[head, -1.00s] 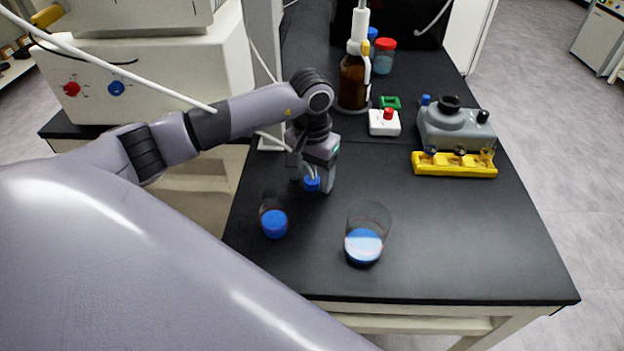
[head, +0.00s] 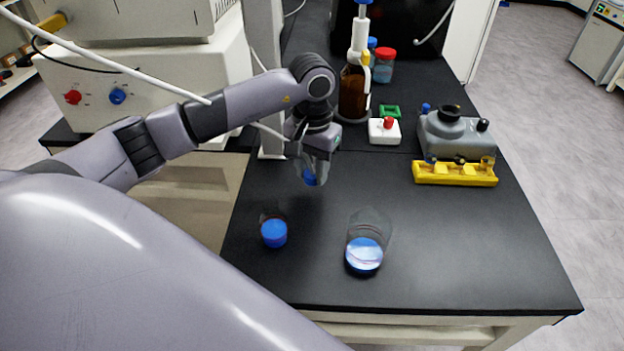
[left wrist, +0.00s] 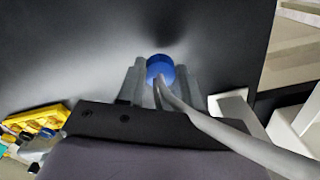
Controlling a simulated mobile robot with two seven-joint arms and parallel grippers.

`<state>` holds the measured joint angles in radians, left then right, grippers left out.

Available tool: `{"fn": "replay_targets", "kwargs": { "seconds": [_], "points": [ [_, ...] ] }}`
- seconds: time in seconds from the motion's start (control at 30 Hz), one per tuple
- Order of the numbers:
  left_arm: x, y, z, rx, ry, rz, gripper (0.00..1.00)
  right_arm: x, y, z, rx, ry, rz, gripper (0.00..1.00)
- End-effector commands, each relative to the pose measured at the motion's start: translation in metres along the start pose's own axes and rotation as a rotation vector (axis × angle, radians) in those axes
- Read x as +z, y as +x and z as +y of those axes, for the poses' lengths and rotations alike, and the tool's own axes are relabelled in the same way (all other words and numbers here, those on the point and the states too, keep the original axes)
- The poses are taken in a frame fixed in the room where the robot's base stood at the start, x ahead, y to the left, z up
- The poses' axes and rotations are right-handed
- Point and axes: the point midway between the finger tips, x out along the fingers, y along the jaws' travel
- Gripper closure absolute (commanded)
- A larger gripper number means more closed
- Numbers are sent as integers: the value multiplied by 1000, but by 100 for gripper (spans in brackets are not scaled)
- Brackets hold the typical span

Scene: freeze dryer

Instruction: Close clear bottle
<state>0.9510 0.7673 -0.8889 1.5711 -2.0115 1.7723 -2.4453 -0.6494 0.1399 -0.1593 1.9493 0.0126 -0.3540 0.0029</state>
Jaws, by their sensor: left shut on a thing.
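A small clear bottle (head: 272,217) with blue contents stands on the black bench, front left of centre. A larger clear vessel (head: 372,221), also with blue in its bottom, stands to its right. I cannot tell whether either has an open top. My left gripper (head: 312,176) is shut on a blue cap (head: 309,177) and holds it above the bench, behind the small bottle and apart from it. The cap also shows between the fingers in the left wrist view (left wrist: 160,67). My right gripper is not in view.
A brown dispenser bottle (head: 352,92), a red-capped jar (head: 383,68), a white block with a red knob (head: 384,131), a grey device (head: 455,132) and a yellow rack (head: 455,173) stand farther back. The bench's front right is clear.

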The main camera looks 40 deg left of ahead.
Motion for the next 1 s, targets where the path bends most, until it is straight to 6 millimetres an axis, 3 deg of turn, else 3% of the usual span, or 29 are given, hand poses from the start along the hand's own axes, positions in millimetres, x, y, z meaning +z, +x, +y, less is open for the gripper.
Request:
{"fn": "replay_targets", "kwargs": {
  "seconds": [0.3, 0.5, 0.7, 1.0],
  "points": [
    [-1, -81, 0, 0, 0, 7, 92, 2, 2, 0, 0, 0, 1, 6],
    [-1, -124, 0, 0, -1, 4, 92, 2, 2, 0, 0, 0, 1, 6],
    [0, -148, 0, -1, 0, 2, 92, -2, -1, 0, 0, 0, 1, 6],
    [0, -159, 0, 0, 0, 0, 92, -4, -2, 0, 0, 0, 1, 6]
  ]
}}
